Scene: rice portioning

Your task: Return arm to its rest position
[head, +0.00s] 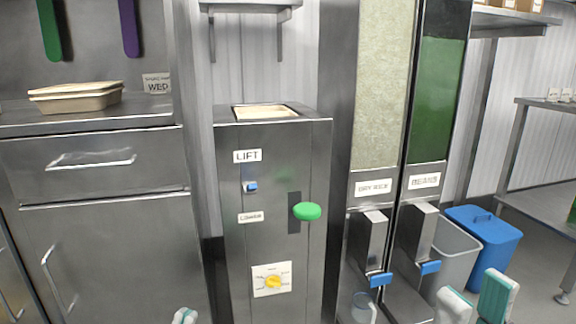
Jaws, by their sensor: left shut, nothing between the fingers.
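My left gripper (185,316) shows only its pale fingertips at the bottom edge, in front of the steel cabinet. They are together with nothing between them. My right gripper (475,299) is at the bottom right, its two white and teal fingers apart and nothing seen between them. It is in front of the grey bin, to the right of the dispensers' blue levers. The arms behind both grippers are out of the picture.
Grey (455,245) and blue (487,240) bins stand behind. Beige containers (77,96) lie on the left counter.

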